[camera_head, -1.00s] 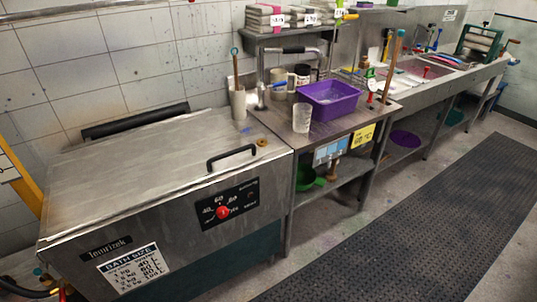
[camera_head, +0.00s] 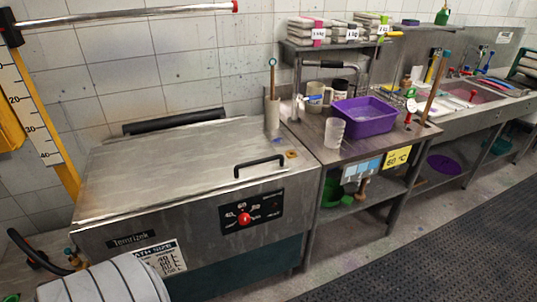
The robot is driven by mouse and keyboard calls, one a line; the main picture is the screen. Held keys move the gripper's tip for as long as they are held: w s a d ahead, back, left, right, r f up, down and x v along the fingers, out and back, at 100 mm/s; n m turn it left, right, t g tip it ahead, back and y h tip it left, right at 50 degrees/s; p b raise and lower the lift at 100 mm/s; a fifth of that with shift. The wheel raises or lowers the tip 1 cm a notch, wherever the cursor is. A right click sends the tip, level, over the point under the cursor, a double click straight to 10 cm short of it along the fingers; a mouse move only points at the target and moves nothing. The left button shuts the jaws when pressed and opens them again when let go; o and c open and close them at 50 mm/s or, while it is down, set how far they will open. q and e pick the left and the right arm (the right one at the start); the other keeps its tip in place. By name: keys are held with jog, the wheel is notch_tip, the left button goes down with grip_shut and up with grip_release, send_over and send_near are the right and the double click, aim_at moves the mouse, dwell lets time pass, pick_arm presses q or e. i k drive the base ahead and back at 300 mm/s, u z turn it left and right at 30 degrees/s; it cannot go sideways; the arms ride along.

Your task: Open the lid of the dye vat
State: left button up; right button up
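The dye vat (camera_head: 210,222) is a steel box with a dark green base, left of centre in the head view. Its flat steel lid (camera_head: 185,165) is shut. A black bar handle (camera_head: 259,166) sits on the lid near its front right corner. A control panel with a red knob (camera_head: 244,219) is on the vat's front. Neither of my grippers is in view. A pale grey ribbed rounded shape at the bottom left covers part of the vat's front label; I cannot tell what it is.
A steel bench (camera_head: 350,148) stands right of the vat with a purple basin (camera_head: 366,116), a clear beaker (camera_head: 334,132) and mugs. A yellow measuring post (camera_head: 38,115) stands at the left. A dark floor mat (camera_head: 455,255) lies on open floor at the lower right.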

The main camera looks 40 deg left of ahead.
aim_at(158, 161)
jog(key=i, duration=1.3)
jog(key=u, duration=2)
